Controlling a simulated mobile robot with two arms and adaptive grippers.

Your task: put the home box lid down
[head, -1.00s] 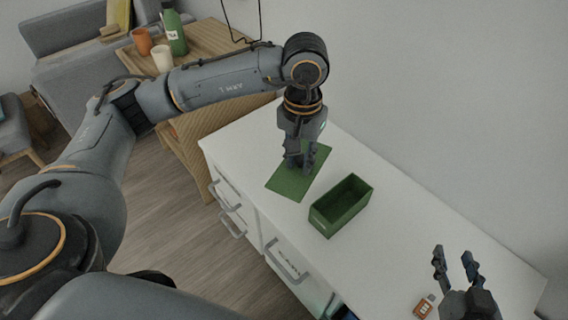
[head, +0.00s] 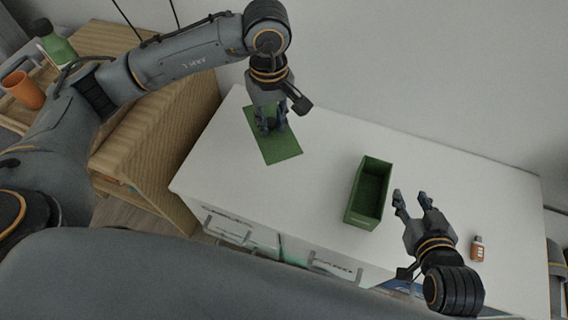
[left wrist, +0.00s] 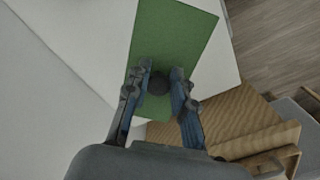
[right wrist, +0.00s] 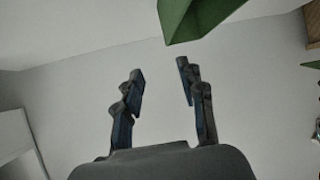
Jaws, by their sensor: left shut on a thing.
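The home box lid (head: 284,148) is a flat green rectangle over the left part of the white desk top. My left gripper (head: 270,128) is above it, shut on its dark round knob; the left wrist view shows the knob (left wrist: 158,83) between the fingers and the green lid (left wrist: 177,35) around it. I cannot tell whether the lid touches the desk. The green home box (head: 368,190) stands open and looks empty, to the right of the lid. My right gripper (head: 413,204) is open and empty just right of the box. The box's corner shows in the right wrist view (right wrist: 190,18).
A small orange and white bottle (head: 477,248) stands on the white desk (head: 325,150) at the right. A wooden side table (head: 150,130) adjoins on the left, with an orange cup (head: 24,90) and a green bottle (head: 56,46). Desk between lid and box is clear.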

